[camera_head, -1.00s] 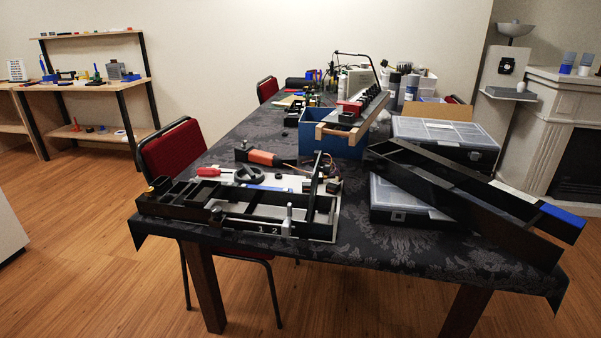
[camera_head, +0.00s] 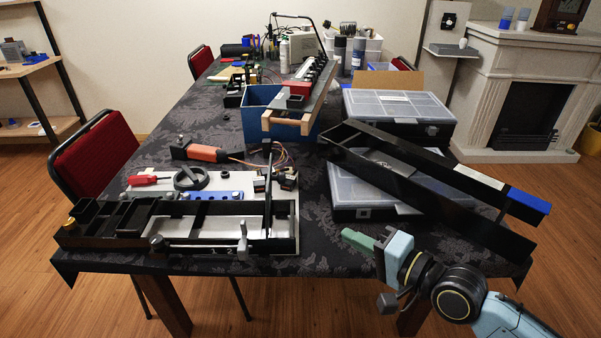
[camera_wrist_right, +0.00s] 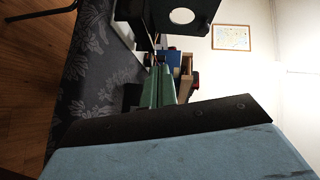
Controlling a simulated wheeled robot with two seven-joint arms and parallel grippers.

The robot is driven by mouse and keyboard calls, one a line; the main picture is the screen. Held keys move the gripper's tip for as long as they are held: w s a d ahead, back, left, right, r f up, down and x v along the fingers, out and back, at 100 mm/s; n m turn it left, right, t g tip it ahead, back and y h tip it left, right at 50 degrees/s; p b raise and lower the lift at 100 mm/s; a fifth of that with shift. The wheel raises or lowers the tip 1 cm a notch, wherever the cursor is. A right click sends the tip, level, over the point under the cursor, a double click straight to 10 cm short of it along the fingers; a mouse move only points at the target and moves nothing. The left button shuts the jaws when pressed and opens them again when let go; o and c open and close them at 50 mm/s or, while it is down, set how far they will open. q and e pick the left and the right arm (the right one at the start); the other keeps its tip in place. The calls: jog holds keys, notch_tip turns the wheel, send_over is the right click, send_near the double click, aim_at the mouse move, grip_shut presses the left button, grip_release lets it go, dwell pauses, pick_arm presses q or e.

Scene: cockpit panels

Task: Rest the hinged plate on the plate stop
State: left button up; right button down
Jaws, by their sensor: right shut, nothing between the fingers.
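The hinged plate (camera_head: 268,190) is thin and black and stands upright, nearly edge-on to me, at the right part of a long black tray-like panel (camera_head: 84,239) at the table's front. In the right wrist view, a black plate with a round hole (camera_wrist_right: 148,10) at the top looks like it. A grey post (camera_head: 242,243) at the panel's front edge may be the plate stop; I cannot be sure. My right gripper (camera_head: 345,237), with green fingers, is shut and empty, right of the panel and apart from the plate. Its fingers also show in the right wrist view (camera_wrist_right: 158,88). My left gripper is not in view.
A long black frame with a blue end (camera_head: 528,199) lies slanted over clear-lidded cases (camera_head: 398,105) on the right. A blue bin (camera_head: 262,125) stands behind. Patterned cloth is bare between panel and gripper.

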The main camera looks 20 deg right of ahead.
notch_tip(320, 180, up, 6)
jog(key=w+d+m+t, duration=0.1)
jog(key=w+m+t, duration=0.1)
jog(key=m, duration=0.1)
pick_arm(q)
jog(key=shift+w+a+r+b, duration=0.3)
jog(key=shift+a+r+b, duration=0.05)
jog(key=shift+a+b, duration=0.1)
pick_arm(e)
jog(key=w+a, duration=0.8)
jog(key=w, duration=0.1)
jog(key=shift+a+r+y, duration=0.2)
jog(key=shift+r+y, duration=0.1)
jog(key=shift+y, duration=0.1)
